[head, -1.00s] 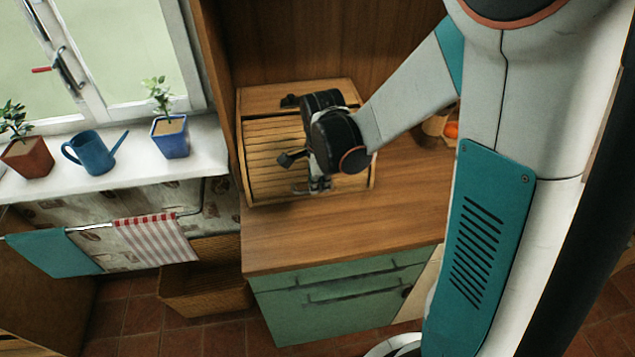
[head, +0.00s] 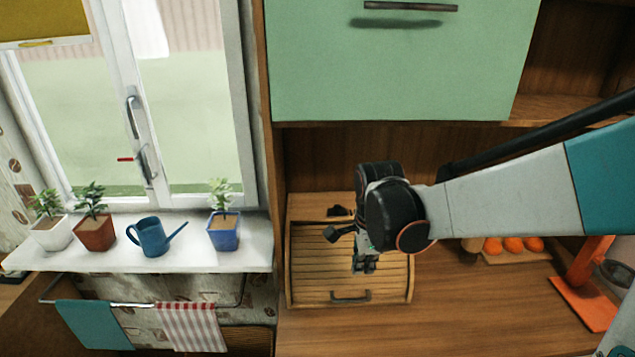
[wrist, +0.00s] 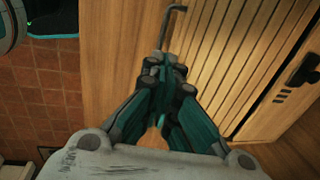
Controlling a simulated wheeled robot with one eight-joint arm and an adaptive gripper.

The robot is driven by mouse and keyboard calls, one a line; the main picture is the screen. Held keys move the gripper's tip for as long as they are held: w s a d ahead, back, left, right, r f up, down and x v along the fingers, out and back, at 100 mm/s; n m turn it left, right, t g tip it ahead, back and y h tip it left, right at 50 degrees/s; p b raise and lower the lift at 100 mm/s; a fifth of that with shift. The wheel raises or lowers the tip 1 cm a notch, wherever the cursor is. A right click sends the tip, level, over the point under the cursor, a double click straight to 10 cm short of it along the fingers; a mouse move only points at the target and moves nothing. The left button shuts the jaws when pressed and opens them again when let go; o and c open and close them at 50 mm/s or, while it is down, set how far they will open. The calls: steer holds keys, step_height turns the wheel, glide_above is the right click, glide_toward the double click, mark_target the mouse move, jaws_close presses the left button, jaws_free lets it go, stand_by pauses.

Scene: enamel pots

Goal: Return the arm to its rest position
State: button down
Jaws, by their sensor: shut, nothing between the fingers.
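My arm reaches in from the right in the head view. My gripper (head: 364,266) hangs in front of the slatted wooden bread box (head: 310,275) and hides part of its front. In the wrist view my gripper (wrist: 165,68) is shut and empty, its fingertips together. The bread box also shows in the wrist view (wrist: 235,60), with its dark handle at the top. The bread box looks closed. I cannot tell how far the fingertips are from it.
A green cabinet (head: 400,60) hangs above the counter (head: 450,320). Oranges (head: 513,245) and an orange stand (head: 585,285) are at the right. A blue watering can (head: 152,237) and several potted plants stand on the windowsill (head: 190,258). The counter front is clear.

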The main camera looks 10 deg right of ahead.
steer(key=s+a+r+n+t+b, duration=0.1)
steer(key=s+r+n+t+b, duration=0.1)
steer(key=s+n, duration=0.5)
steer(key=s+a+r+n+t+b, duration=0.1)
steer(key=s+a+r+n+t, duration=0.1)
steer(key=s+n, duration=0.5)
steer(key=r+n+t, duration=0.1)
steer(key=n, duration=0.5)
steer(key=shift+s+b, duration=0.3)
steer(key=shift+b, duration=0.1)
